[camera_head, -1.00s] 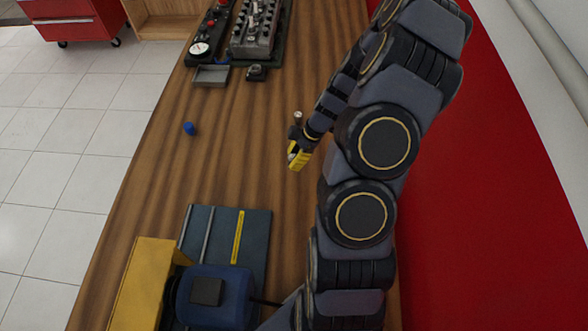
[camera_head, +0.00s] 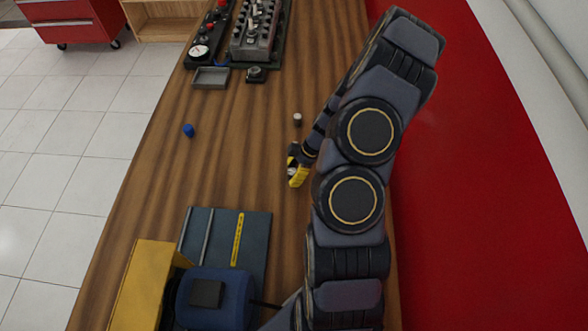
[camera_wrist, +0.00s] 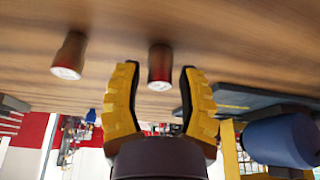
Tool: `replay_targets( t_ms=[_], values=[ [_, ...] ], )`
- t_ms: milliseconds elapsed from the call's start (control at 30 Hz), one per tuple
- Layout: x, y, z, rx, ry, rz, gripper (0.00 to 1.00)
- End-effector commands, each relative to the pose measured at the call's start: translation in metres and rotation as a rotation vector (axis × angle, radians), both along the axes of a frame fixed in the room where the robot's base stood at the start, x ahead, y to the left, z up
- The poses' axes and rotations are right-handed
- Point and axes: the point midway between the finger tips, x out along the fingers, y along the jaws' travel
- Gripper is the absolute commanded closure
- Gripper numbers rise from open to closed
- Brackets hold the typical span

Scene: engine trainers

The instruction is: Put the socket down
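A small dark reddish socket with a pale metal end stands between the fingers of my gripper (camera_wrist: 160,85) in the wrist view; this socket (camera_wrist: 160,66) shows a gap on each side and appears to rest on the wooden table. My gripper (camera_head: 294,174) has yellow fingers spread apart, low over the table in the head view. The socket between them is mostly hidden there. A second, similar small cylinder (camera_head: 297,119) stands on the table farther back, clear of my gripper; it also shows at the left in the wrist view (camera_wrist: 69,56).
A small blue object (camera_head: 188,130) lies near the table's left edge. A grey tray (camera_head: 211,77) and an engine block (camera_head: 255,35) are at the back. A dark mat (camera_head: 215,225) and a yellow-and-blue machine (camera_head: 150,290) are at the front. The wooden table's middle is clear.

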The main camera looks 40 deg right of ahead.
Motion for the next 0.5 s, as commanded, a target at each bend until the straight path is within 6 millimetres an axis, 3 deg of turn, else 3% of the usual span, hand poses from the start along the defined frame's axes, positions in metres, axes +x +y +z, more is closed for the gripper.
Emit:
replay_targets(
  t_ms=[267, 500],
  values=[
    [0.0, -0.002, 0.006, -0.003, -0.002, -0.002, 0.61],
    [-0.008, -0.017, 0.046, -0.008, -0.007, -0.003, 0.61]
  ],
)
